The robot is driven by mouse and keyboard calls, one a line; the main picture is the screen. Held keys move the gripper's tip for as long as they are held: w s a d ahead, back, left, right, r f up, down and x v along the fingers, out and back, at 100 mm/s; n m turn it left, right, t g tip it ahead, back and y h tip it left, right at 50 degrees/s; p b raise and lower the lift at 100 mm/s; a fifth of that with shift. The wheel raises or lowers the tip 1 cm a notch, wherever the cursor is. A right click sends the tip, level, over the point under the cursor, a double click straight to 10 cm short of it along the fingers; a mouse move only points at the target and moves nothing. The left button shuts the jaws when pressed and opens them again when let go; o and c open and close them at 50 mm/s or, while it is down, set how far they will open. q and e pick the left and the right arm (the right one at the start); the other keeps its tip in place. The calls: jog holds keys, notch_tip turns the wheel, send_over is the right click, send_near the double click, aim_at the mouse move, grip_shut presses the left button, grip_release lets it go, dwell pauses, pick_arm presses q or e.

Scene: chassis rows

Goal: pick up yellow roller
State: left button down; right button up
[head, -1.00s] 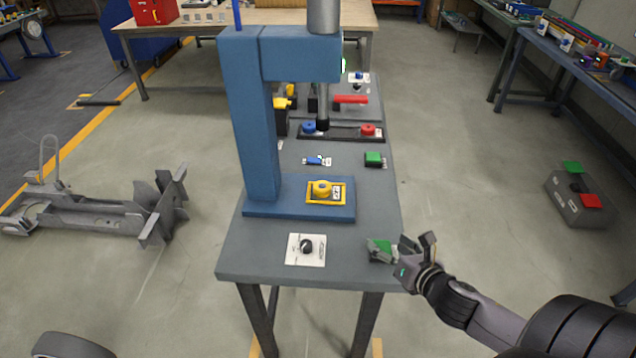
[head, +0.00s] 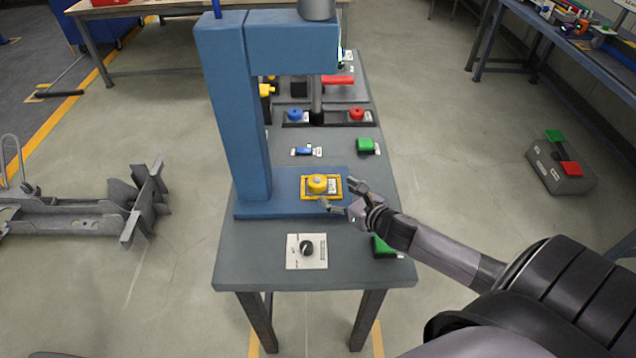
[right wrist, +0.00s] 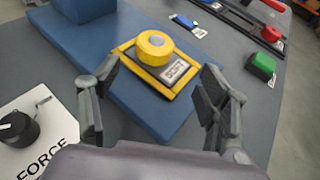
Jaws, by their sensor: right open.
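The yellow roller (head: 317,183) is a short round yellow piece with a grey centre. It sits in a yellow square frame (head: 335,194) on the blue base of the press, beside a small label. In the right wrist view the roller (right wrist: 154,48) is ahead of the fingers, near the upper middle. My right gripper (head: 340,194) is open and empty, just right of and in front of the roller. In the right wrist view its fingers (right wrist: 152,108) are spread wide, with the blue base between them. The roller appears apart from both fingers. My left gripper is not in view.
The blue press column (head: 238,120) rises left of the roller, with its arm overhead. A black knob (head: 307,247) on a white plate and a green block (head: 383,247) lie at the table's front. A blue switch (head: 304,151) and another green block (head: 366,146) lie behind.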

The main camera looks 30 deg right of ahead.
aim_at(320, 183)
jog(key=shift+x, duration=1)
jog(key=shift+w, duration=0.2)
jog(key=x, duration=0.1)
jog(key=p+x, duration=0.1)
jog(key=x, duration=0.1)
jog(key=a+x, duration=0.1)
jog(key=shift+w+r+p, duration=0.15)
jog(key=shift+w+p, duration=0.15)
jog(key=shift+w, duration=0.35)
jog(key=shift+d, duration=0.1)
jog(key=shift+c, duration=0.7)
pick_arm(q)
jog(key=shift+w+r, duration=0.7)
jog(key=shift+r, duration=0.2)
pick_arm(e)
jog(key=c, duration=1.4)
